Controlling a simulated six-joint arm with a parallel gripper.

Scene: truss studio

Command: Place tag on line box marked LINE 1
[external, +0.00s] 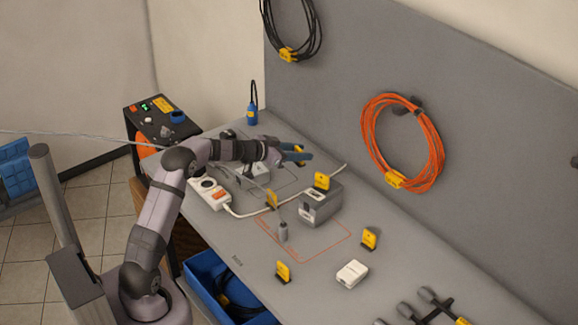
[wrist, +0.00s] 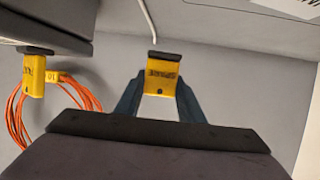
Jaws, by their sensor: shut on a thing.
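My gripper (external: 296,152) is shut on a yellow tag (external: 300,158) with a dark base, held above the back of the bench. In the wrist view the held tag (wrist: 161,72) sits between the two blue fingertips; its print is too small to read. A grey line box (external: 252,172) stands below and left of my gripper, partly hidden by the arm. A second grey box (external: 322,208) stands nearer the bench middle with a yellow tag (external: 321,181) on top. I cannot read which box is marked LINE 1.
Yellow tags stand on the bench, including one at right (external: 369,238) and one at front (external: 283,271). Orange cable (external: 402,142) hangs on the back panel.

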